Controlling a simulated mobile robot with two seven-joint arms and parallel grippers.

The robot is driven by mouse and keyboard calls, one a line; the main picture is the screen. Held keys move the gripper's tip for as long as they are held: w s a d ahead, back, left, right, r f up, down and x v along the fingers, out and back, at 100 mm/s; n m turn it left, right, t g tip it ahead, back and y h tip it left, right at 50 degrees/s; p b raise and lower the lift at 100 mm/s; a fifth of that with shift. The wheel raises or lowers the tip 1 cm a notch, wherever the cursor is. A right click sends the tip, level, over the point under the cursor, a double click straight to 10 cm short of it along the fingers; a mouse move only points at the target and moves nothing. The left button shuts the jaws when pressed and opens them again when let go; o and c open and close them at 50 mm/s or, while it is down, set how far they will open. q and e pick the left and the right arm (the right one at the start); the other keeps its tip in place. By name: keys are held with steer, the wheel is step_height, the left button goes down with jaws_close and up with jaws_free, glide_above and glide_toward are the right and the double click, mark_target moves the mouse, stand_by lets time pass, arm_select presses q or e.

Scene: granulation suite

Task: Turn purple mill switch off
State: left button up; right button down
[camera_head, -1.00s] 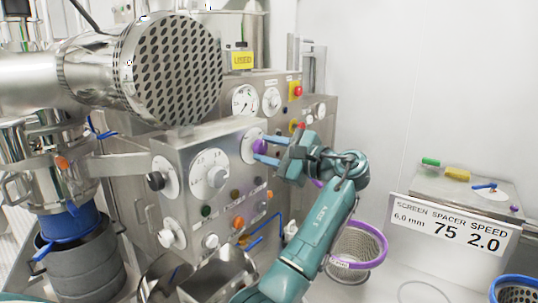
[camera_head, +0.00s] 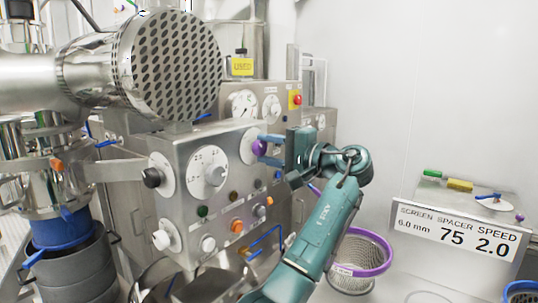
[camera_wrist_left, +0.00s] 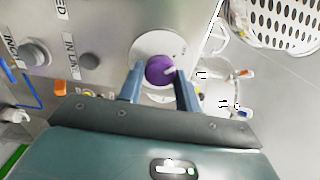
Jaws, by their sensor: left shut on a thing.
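The purple mill switch (camera_head: 259,147) is a round knob on a white dial (camera_head: 247,150), on the right part of the steel control box's front. It also shows in the left wrist view (camera_wrist_left: 159,69), with a pale pointer mark toward the right. My left gripper (camera_head: 268,149) is at the knob, its two blue fingers on either side of it. In the left wrist view the fingers (camera_wrist_left: 157,78) are shut on the knob, and small dial marks are too fine to read. My right gripper is not in view.
The control box (camera_head: 190,150) carries other knobs, including a black one (camera_head: 152,177), and coloured buttons. A perforated steel cylinder (camera_head: 178,65) hangs above it. A sign (camera_head: 455,230) reads screen, spacer, speed.

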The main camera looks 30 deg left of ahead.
arm_select(q)
steer(key=shift+n, duration=0.3)
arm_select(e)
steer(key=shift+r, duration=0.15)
arm_select(q)
steer(key=o, duration=1)
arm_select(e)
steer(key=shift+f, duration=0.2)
arm_select(q)
steer(key=shift+d, duration=0.2)
steer(key=s+d+b, duration=0.1)
steer(key=d+b, duration=0.1)
steer(key=d, duration=1)
steer(key=shift+d, duration=0.4)
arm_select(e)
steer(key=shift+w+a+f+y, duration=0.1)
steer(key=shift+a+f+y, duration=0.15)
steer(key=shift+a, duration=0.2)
